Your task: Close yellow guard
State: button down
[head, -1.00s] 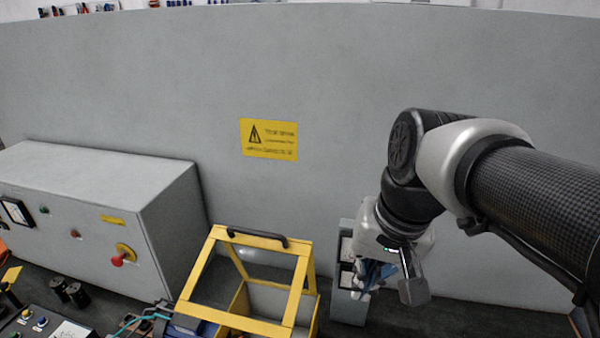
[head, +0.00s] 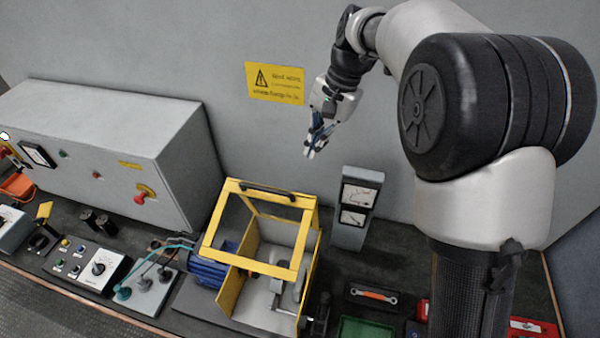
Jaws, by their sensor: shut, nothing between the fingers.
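The yellow guard (head: 212,234) is a framed cover with clear panes and a black handle (head: 268,192) along its upper far edge. It stands tilted up over a yellow-walled housing (head: 238,289), and the machine parts inside show below it. A blue motor (head: 208,268) sits at the housing's left. My gripper (head: 311,152) hangs in the air above and to the right of the handle, in front of the grey wall. Its fingers are shut and empty, and it appears apart from the guard.
A grey meter box (head: 352,225) stands right of the guard. A grey cabinet (head: 110,140) with a red knob stands at the left. A wrench tray (head: 371,296) and a green bin (head: 364,328) lie front right. Cables and terminals (head: 150,285) lie left of the motor.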

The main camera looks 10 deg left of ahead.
jog(key=s+a+f, duration=0.1)
jog(key=f, duration=0.1)
jog(key=s+a+f, duration=0.1)
jog(key=f, duration=0.2)
jog(key=s+a+f, duration=0.1)
jog(key=f, duration=0.1)
jog(key=shift+s+a+f, duration=0.15)
jog(key=shift+s+f, duration=0.05)
jog(key=shift+f, duration=0.15)
jog(key=shift+f, duration=0.1)
